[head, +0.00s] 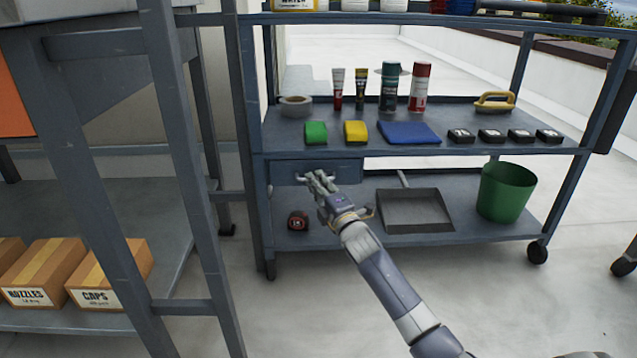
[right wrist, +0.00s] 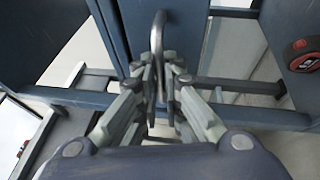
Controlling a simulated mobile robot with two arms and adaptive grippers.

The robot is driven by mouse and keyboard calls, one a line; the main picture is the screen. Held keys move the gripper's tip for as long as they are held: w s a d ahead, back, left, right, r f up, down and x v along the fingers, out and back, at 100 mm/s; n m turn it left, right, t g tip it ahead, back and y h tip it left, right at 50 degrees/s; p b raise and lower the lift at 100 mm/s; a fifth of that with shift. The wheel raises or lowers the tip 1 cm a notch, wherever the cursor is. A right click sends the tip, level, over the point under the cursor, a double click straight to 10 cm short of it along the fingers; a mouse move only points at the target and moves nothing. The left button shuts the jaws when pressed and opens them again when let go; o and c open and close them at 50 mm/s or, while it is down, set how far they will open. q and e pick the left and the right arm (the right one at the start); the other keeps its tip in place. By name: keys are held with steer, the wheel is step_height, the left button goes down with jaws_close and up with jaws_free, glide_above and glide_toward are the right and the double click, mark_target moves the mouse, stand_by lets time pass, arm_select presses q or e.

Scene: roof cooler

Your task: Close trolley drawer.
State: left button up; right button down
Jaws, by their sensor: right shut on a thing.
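The blue-grey trolley (head: 420,148) stands ahead of me in the head view. Its small drawer (head: 345,167) is under the left end of the middle shelf. How far the drawer front stands out is hard to tell. My right gripper (head: 319,181) is at the lower part of the drawer front. In the right wrist view, my right gripper (right wrist: 160,78) is shut on the drawer's curved metal handle (right wrist: 159,24), which runs up between the fingers. The fingers cover part of the handle. My left gripper is not in view.
The lower shelf holds a tape measure (head: 298,221), a dustpan (head: 415,212) and a green bucket (head: 506,192). Bottles, cloths and small black boxes stand on the middle shelf. A grey frame with cardboard boxes (head: 110,272) is close on the left.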

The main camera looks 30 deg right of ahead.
steer(key=shift+d, duration=0.15)
steer(key=c, duration=1.7)
jaws_free()
steer(key=shift+w, duration=0.1)
steer(key=shift+f, duration=0.1)
steer(key=v, duration=1.2)
